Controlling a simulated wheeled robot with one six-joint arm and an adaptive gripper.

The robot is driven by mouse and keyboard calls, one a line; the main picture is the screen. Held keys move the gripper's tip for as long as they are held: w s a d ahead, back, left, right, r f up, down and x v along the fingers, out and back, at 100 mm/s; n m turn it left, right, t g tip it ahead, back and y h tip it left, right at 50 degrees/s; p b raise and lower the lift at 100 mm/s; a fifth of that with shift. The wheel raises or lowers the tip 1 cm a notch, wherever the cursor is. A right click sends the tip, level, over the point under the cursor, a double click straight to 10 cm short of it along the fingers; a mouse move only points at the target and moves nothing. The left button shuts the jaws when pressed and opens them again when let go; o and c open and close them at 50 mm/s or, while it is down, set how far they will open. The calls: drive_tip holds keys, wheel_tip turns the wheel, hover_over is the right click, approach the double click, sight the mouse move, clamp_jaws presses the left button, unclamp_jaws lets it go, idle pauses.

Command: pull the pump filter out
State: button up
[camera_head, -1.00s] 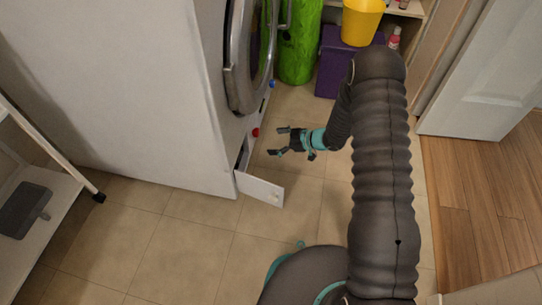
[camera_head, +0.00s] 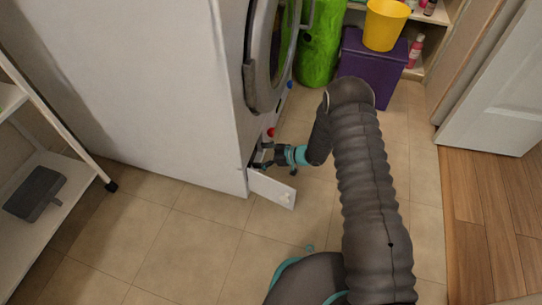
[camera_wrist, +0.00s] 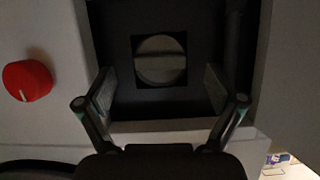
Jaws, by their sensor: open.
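The pump filter (camera_wrist: 160,60) shows in the wrist view as a round grey cap with a raised bar across its middle. It sits in a dark square recess low on the front of the white washing machine (camera_head: 180,90). My gripper (camera_wrist: 162,95) is open, with one finger on each side below the cap, apart from it. In the head view my gripper (camera_head: 258,158) is at the recess opening, behind the open white flap (camera_head: 272,190). The filter is hidden in the head view.
A red knob (camera_wrist: 28,80) sits left of the recess; it also shows in the head view (camera_head: 269,132). The round door (camera_head: 262,60) stands above. A purple bin (camera_head: 372,75) and green bag (camera_head: 318,50) stand behind. Tiled floor is clear in front.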

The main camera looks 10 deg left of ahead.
sight(254, 155)
drive_tip(key=shift+x, duration=1.65)
drive_tip(key=c, duration=1.3)
drive_tip(key=shift+c, duration=0.2)
drive_tip(key=shift+c, duration=0.6)
drive_tip(key=shift+d, duration=0.2)
drive_tip(key=shift+c, duration=1.3)
drive_tip(key=shift+s+d, duration=0.2)
drive_tip(key=shift+d, duration=2.2)
drive_tip(key=shift+s+d, duration=0.2)
drive_tip(key=shift+d, duration=2.25)
